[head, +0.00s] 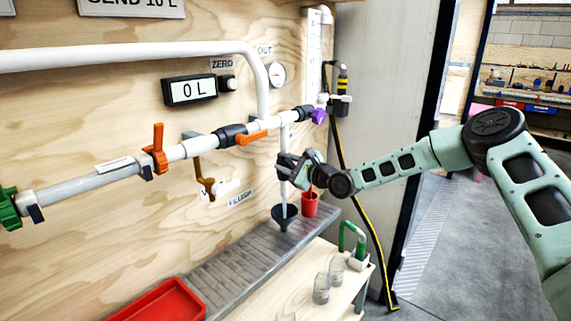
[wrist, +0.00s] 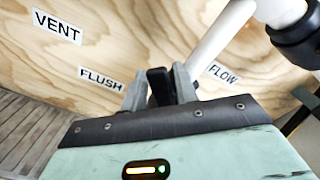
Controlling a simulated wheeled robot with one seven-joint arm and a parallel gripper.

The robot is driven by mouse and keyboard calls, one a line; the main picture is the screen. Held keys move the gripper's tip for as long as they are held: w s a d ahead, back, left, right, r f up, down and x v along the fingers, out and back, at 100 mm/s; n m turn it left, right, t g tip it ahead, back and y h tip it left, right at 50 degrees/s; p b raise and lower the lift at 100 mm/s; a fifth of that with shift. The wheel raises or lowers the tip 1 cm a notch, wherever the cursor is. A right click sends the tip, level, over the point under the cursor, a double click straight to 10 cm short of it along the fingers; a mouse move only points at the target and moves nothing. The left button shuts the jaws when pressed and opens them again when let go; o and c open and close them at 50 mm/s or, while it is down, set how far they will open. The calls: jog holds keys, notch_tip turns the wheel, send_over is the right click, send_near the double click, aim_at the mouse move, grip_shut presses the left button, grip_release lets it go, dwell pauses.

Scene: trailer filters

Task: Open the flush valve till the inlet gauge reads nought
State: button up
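My gripper (head: 296,172) is at the thin white vertical drain pipe (head: 284,136), above the dark funnel (head: 284,216). In the wrist view its two grey fingers (wrist: 160,88) stand on either side of a dark upright piece (wrist: 157,86). I cannot tell whether this is the flush valve's handle or whether the fingers press on it. The FLUSH label (head: 240,198) is on the plywood wall, and it also shows in the wrist view (wrist: 101,80). A round gauge (head: 277,74) hangs by the OUT label; its needle is too small to read. I see no gauge marked as inlet.
The white main pipe (head: 85,188) carries an orange upright lever (head: 157,150), an orange flat lever (head: 251,137) and a brown hanging lever (head: 207,187). A display (head: 190,90) reads 0 L. Below are a grey slatted drain (head: 225,275), a red tray (head: 160,303) and jars (head: 321,289).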

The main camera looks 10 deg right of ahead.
jog(key=shift+w+d+r, duration=0.1)
jog(key=shift+w+r, duration=0.1)
jog(key=shift+r, duration=0.1)
